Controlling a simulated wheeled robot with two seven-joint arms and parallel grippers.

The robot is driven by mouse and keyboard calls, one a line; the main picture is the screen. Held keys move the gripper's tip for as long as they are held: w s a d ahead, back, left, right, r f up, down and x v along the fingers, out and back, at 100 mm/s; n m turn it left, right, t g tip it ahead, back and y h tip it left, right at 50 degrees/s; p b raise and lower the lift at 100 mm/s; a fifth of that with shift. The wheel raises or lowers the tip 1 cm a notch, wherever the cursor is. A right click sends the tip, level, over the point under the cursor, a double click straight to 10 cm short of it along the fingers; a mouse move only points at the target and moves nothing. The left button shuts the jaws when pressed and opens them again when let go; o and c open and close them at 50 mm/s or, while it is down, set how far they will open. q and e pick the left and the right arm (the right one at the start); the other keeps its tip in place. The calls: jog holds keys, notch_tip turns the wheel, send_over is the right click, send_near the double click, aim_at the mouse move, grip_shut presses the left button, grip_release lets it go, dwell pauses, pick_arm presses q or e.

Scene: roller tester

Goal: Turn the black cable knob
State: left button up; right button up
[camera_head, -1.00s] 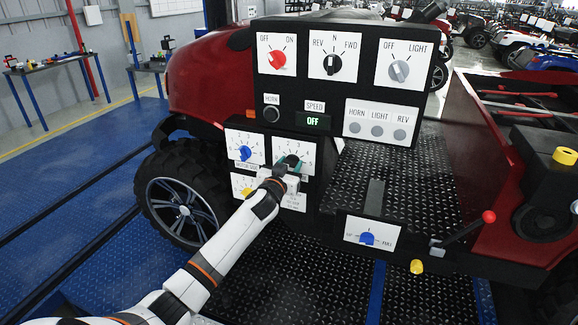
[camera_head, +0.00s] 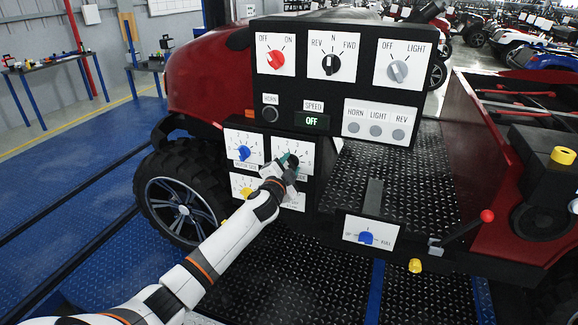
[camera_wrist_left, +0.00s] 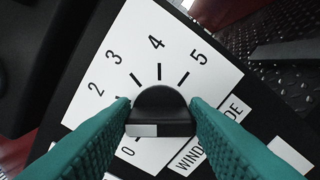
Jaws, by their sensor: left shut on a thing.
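The black knob (camera_wrist_left: 160,108) sits on a white dial plate (camera_wrist_left: 118,80) with numbers up to 5. In the head view the knob (camera_head: 293,160) is partly hidden by the gripper. My left gripper (camera_wrist_left: 160,118) has a teal finger on each side of the knob and is shut on it. In the wrist view the dial appears tilted, and a small white patch shows on the knob's lower left. I cannot tell which number the knob points to. My right gripper is not in view.
A blue knob (camera_head: 244,153) is just left, and a yellow knob (camera_head: 247,192) is lower left, partly behind my left arm. Above are the red knob (camera_head: 277,59), the speed display (camera_head: 312,121) reading OFF and the horn button (camera_head: 270,114). A red-tipped lever (camera_head: 487,215) is at right.

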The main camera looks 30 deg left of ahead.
pick_arm(q)
jog(key=m, duration=0.5)
jog(key=shift+f+m, duration=0.15)
jog(key=shift+m, duration=0.25)
jog(key=shift+f+m+p, duration=0.15)
jog(key=shift+m+p, duration=0.35)
jog(key=shift+m, duration=1.8)
jog(key=o, duration=1)
jog(key=b+v, duration=0.1)
jog(key=v, duration=1.1)
jog(key=shift+b, duration=0.3)
